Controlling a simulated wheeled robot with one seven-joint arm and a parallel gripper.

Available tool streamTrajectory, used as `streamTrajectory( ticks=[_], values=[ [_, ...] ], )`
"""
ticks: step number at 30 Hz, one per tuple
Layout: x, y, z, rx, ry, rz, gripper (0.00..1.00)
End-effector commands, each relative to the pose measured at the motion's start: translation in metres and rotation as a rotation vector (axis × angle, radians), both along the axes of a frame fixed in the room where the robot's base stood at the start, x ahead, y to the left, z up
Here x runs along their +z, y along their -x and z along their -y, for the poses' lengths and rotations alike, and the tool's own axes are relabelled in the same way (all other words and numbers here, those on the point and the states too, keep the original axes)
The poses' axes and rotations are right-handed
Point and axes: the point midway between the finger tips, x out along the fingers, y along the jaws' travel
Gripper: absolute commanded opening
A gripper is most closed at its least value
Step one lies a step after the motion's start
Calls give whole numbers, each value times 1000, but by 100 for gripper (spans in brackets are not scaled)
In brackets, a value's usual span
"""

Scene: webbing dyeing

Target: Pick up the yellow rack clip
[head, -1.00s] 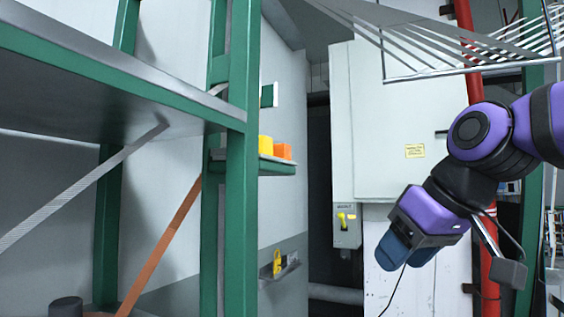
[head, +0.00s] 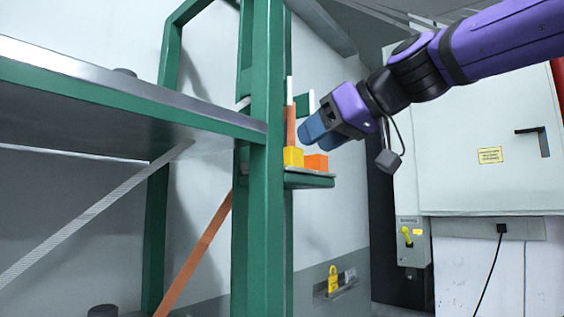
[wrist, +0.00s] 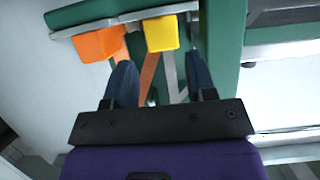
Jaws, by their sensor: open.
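The yellow rack clip (head: 293,156) is a small block on a narrow green shelf (head: 309,182) fixed to the green rack post. An orange block (head: 316,162) sits just to its right. My gripper (head: 318,132) is open and empty, its blue fingers close above and beside the two blocks in the head view. In the wrist view, the yellow clip (wrist: 161,33) lies ahead of my open gripper (wrist: 160,73), between the lines of the two fingers. There the orange block (wrist: 98,45) is to the left, ahead of the left finger. No contact with the clip is visible.
The green rack post (head: 268,170) stands beside the clip's shelf. A large rack shelf (head: 110,95) is at left. Orange and pale straps run diagonally below it. A grey cabinet (head: 490,185) stands at right. A yellow padlock-like item (head: 333,279) hangs on the lower wall.

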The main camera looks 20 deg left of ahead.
Motion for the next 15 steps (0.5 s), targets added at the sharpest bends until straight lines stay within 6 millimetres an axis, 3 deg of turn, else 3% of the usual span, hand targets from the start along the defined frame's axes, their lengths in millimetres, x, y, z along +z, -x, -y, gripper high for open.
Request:
streamTrajectory(
  ticks=[8,15],
  values=[
    [-4,-7,-18,-1,1,1,51],
    [-8,-17,-49,-1,2,0,51]
  ],
)
